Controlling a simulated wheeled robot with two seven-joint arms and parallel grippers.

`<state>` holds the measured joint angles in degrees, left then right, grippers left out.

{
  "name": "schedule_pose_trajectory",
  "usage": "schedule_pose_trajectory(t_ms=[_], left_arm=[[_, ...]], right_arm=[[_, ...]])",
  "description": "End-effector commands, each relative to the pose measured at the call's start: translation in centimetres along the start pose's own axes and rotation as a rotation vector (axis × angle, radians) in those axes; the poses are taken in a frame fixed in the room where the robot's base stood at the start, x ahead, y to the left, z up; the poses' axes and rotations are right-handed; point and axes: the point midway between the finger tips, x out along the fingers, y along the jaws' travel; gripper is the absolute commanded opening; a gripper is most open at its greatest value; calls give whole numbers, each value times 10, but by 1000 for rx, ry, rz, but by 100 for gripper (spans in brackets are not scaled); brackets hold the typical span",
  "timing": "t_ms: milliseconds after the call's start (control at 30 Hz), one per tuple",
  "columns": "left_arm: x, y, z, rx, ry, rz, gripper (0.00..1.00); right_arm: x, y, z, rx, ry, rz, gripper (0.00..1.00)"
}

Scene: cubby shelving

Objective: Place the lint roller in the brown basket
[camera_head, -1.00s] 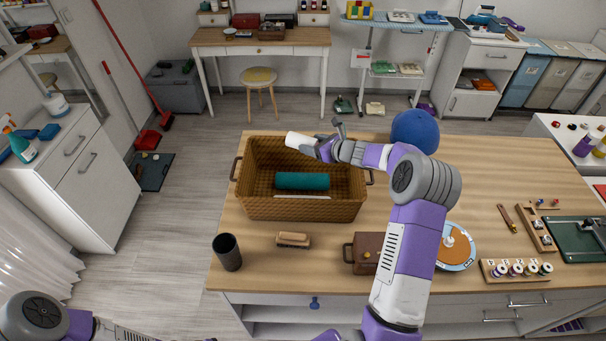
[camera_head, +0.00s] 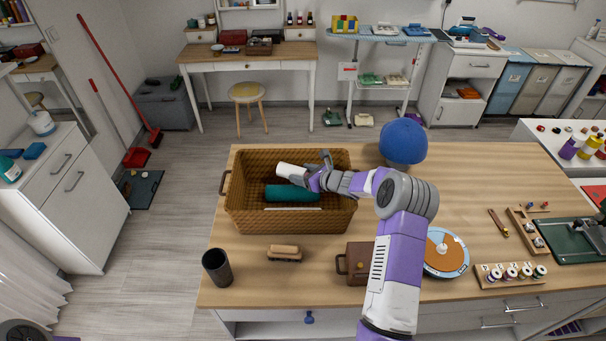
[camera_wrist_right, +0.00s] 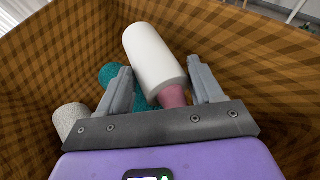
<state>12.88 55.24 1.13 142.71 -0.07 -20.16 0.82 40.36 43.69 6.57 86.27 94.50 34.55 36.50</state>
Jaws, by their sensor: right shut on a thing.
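The brown basket (camera_head: 290,223) stands on the wooden table, a woven box with dark handles. The lint roller (camera_head: 291,170) has a white cylinder and, in the right wrist view, a pink handle (camera_wrist_right: 173,97). My right gripper (camera_head: 313,177) is shut on the lint roller by its handle and is inside the basket's opening. In the right wrist view the fingers (camera_wrist_right: 160,88) are on either side of the handle, with basket walls around. A teal roll (camera_head: 290,193) lies in the basket below the lint roller. My left gripper is not in view.
A pale item (camera_head: 292,209) also lies in the basket. A dark cup (camera_head: 217,267), a brush (camera_head: 285,252) and a brown box (camera_head: 358,262) are in front of the basket.

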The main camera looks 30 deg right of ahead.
Motion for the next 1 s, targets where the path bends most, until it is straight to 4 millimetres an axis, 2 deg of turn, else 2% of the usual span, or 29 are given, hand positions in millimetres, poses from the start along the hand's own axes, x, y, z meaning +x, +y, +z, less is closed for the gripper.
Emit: schedule_pose_trajectory(t_ms=[367, 400, 567, 867, 1000], left_arm=[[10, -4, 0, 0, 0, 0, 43], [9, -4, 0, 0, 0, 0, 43], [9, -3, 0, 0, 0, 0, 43], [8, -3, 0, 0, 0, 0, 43], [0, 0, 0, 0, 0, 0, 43]], right_arm=[[4, 0, -9, 1, 1, 1, 32], [4, 1, -10, 2, 3, 1, 67], [4, 1, -11, 4, 4, 2, 92], [4, 2, -13, 7, 7, 3, 92], [0, 2, -5, 7, 8, 3, 92]])
